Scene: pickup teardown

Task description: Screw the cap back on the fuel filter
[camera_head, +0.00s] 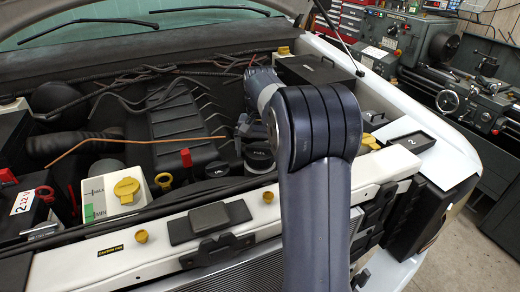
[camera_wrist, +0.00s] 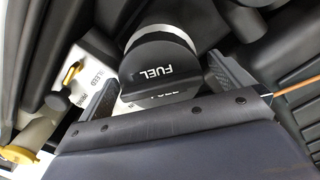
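The black fuel filter cap (camera_wrist: 160,55), a round part marked FUEL, shows between my gripper's fingers in the wrist view. My gripper (camera_wrist: 165,85) has its fingers spread about as wide as the cap, one on each side; whether they touch it I cannot tell. A second line of lettering below the cap is partly hidden by my gripper's body. In the head view, the black fuel filter (camera_head: 261,162) is in the engine bay, just below my gripper (camera_head: 245,135). Whether the cap is seated or apart from the filter is not clear.
A white reservoir with a yellow cap (camera_head: 126,190) stands to the left, and a black cap (camera_head: 216,169) lies closer. A thin orange rod (camera_head: 130,141) crosses the engine bay. The white front crossmember (camera_head: 120,250) is nearer. A black tray (camera_head: 405,138) rests on the right fender.

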